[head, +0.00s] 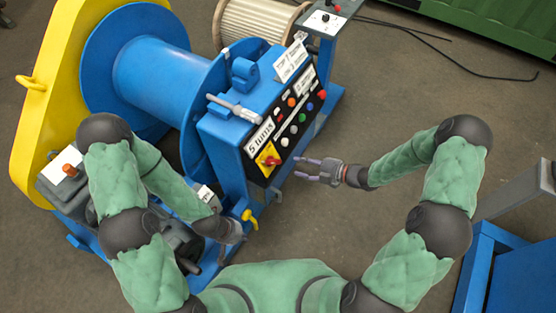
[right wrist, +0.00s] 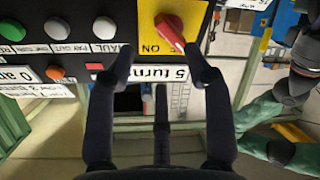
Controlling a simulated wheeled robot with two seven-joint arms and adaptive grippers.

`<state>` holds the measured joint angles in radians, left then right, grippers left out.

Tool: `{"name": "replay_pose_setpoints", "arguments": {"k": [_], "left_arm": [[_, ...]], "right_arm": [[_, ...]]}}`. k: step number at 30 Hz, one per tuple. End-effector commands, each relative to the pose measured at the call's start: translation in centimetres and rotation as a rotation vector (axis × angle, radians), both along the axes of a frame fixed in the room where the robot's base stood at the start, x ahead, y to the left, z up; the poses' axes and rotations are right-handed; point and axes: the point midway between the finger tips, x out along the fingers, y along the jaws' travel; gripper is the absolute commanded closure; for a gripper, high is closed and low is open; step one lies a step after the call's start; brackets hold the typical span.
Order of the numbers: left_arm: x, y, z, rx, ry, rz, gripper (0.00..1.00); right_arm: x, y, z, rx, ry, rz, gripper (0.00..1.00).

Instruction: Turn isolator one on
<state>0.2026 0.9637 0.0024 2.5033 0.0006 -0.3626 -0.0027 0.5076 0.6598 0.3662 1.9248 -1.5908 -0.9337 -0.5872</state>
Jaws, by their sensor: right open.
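The isolator is a red rotary knob (head: 269,160) on a yellow plate, at the near lower end of the dark control panel. The right wrist view shows the red knob (right wrist: 170,33) set diagonally, with "ON" upside down beside it on the yellow plate (right wrist: 152,14). My right gripper (head: 313,171) is open and empty, to the right of the panel, its fingers pointing at it. In the right wrist view its spread fingers (right wrist: 160,62) lie below the knob, apart from it. My left gripper (head: 232,230) is low beside the blue machine; its fingers cannot be made out.
Several coloured buttons (head: 291,102) line the panel above the knob. A white "5 turns" label (head: 260,136) is beside it. A blue drum (head: 150,80) with a yellow guard (head: 45,85) stands left. Floor right of the panel is open.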

Motion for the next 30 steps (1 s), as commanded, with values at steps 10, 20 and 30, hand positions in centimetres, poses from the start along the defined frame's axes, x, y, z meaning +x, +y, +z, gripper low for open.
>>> {"name": "replay_pose_setpoints", "arguments": {"k": [10,20,30], "left_arm": [[0.0,0.0,-0.3,0.0,0.0,0.0,1.0],[0.0,0.0,-2.1,0.0,0.0,0.0,1.0],[0.0,0.0,-3.1,0.0,0.0,0.0,1.0]], "right_arm": [[-0.4,0.4,0.5,-0.023,-0.116,0.11,0.48],[1.9,5.2,-1.3,-0.023,-0.114,0.11,0.48],[3.6,8.5,-2.3,-0.024,-0.112,0.106,0.48]]}}
